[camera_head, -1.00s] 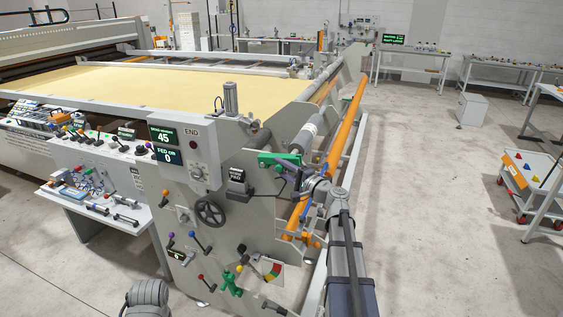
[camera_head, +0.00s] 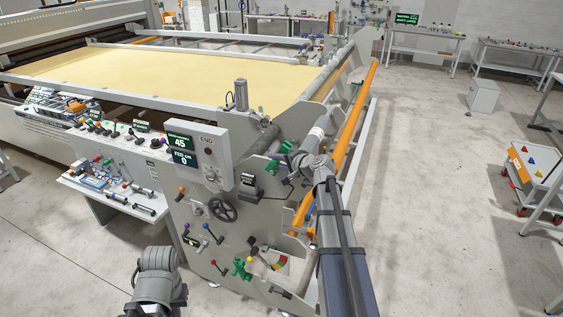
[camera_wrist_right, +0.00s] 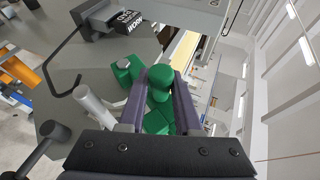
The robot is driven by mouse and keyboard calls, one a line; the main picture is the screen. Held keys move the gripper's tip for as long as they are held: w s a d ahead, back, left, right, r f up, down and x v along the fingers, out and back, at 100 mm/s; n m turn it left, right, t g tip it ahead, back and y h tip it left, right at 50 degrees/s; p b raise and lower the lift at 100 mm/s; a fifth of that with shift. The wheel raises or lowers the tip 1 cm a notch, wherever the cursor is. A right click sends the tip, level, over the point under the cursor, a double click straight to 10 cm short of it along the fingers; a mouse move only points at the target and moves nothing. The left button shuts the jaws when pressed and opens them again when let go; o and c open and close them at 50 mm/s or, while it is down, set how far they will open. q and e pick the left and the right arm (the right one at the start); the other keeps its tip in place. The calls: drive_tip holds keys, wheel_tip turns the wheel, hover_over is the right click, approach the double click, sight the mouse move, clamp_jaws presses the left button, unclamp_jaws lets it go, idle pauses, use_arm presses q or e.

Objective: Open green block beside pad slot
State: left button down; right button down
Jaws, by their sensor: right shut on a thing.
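A green block (camera_head: 284,147) is on the end plate of the gantry, mostly hidden behind my right wrist in the head view. In the right wrist view, the green block (camera_wrist_right: 157,124) shows with a rounded green knob (camera_wrist_right: 160,77) on it. My right gripper (camera_wrist_right: 168,84) has its two fingers on either side of the knob and is shut on it. The fingers are hidden in the head view. My left arm shows at the bottom of the head view, but its gripper does not.
A black label plate (camera_head: 248,181) stands left of the block on the grey end plate. A handwheel (camera_head: 222,211) and several coloured levers are below it. An orange bar (camera_head: 352,125) runs along the right side.

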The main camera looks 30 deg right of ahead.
drive_tip(key=shift+w+a+r, duration=0.2)
drive_tip(key=shift+w+a, duration=0.95)
drive_tip(key=shift+w, duration=0.05)
drive_tip(key=shift+a, duration=0.1)
drive_tip(key=c, duration=0.6)
unclamp_jaws()
drive_tip(key=p+v, duration=0.3)
drive_tip(key=v, duration=0.4)
drive_tip(key=shift+s+r, duration=0.15)
drive_tip(key=shift+s, duration=0.2)
